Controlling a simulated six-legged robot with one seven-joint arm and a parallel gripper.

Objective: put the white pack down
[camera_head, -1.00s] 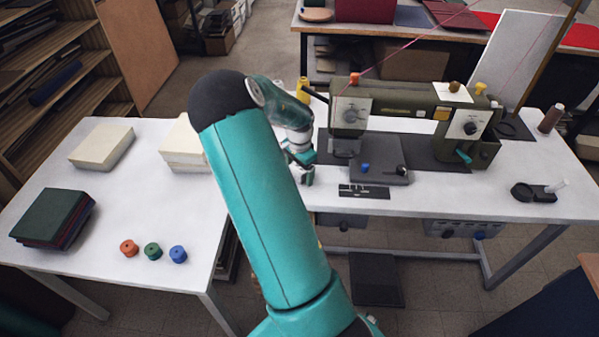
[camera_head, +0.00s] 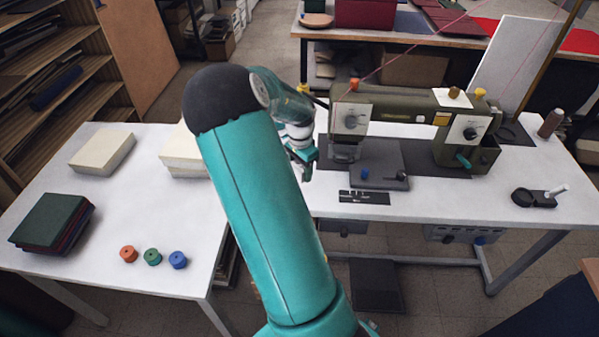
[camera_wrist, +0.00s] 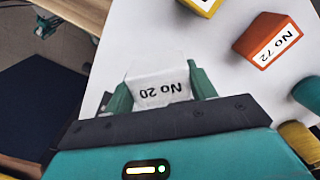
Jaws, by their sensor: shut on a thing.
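The white pack (camera_wrist: 161,90) shows in the wrist view with "No 20" on its face, upside down in the picture. My gripper (camera_wrist: 161,84) is shut on it, one teal finger on each side. A white surface lies beyond the pack; I cannot tell whether the pack touches it. In the head view my gripper (camera_head: 303,160) is at the left end of the sewing table, just left of the sewing machine. The pack cannot be made out there.
In the wrist view an orange pack (camera_wrist: 268,40) marked "No 72" stands at right, with a yellow one (camera_wrist: 205,5) at the top edge. In the head view the olive sewing machine (camera_head: 400,115) is close right of my gripper. Three small spools (camera_head: 152,256) lie on the left table.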

